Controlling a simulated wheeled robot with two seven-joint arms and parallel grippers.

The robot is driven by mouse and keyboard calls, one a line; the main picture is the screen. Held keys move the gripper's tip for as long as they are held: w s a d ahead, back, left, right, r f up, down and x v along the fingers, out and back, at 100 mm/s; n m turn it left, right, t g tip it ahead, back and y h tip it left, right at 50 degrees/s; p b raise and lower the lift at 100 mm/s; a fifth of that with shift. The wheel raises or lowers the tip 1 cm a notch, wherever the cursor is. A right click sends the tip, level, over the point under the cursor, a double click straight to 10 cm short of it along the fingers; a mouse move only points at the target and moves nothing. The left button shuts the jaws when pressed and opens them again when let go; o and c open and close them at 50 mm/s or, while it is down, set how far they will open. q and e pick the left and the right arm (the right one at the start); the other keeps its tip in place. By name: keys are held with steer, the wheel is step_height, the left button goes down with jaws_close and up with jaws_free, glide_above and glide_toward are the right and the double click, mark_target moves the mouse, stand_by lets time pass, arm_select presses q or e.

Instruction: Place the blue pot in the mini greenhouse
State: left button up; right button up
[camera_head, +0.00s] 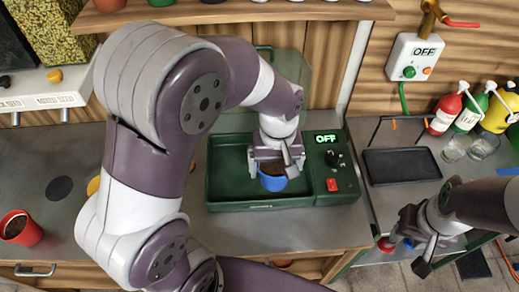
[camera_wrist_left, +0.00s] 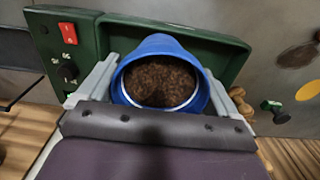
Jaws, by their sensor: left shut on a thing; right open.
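The blue pot (camera_head: 272,183) is filled with brown soil and stands upright between the fingers of my left gripper (camera_head: 277,165). In the left wrist view my left gripper (camera_wrist_left: 150,92) is shut on the blue pot (camera_wrist_left: 160,44), one finger at each side. The pot is over the green tray base of the mini greenhouse (camera_head: 225,200); I cannot tell whether it touches the tray floor. A clear cover (camera_head: 290,66) stands behind, partly hidden by my left arm. My right gripper (camera_head: 412,243) is open and empty at the lower right.
The greenhouse panel has an OFF display (camera_head: 325,138) and a red switch (camera_head: 332,185). A red pot (camera_head: 20,228) stands on the bench at left. A black tray (camera_head: 402,165), bottles (camera_head: 445,113) and glasses (camera_head: 484,145) are at right.

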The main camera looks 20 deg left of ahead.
arm_select(q)
steer(key=w+a+f, duration=0.2)
steer(key=f, duration=0.1)
steer(key=w+a+f+p, duration=0.1)
steer(key=w+a+f, duration=0.1)
steer(key=f, duration=0.1)
steer(key=w+a+f+p, duration=0.1)
steer(key=w+a+f, duration=0.1)
steer(key=a+f, duration=0.1)
steer(key=shift+w+f, duration=0.15)
steer(key=shift+w, duration=0.15)
steer(key=shift+f, duration=0.3)
steer(key=shift+w+f, duration=0.1)
steer(key=shift+w, duration=0.05)
arm_select(e)
steer(key=shift+s+d+r, duration=0.1)
steer(key=shift+s+r, duration=0.15)
steer(key=shift+r, duration=0.35)
steer(key=shift+s+d+r, duration=0.1)
steer(key=shift+s+r, duration=0.15)
steer(key=shift+r, duration=0.35)
arm_select(q)
steer(key=shift+f, duration=0.1)
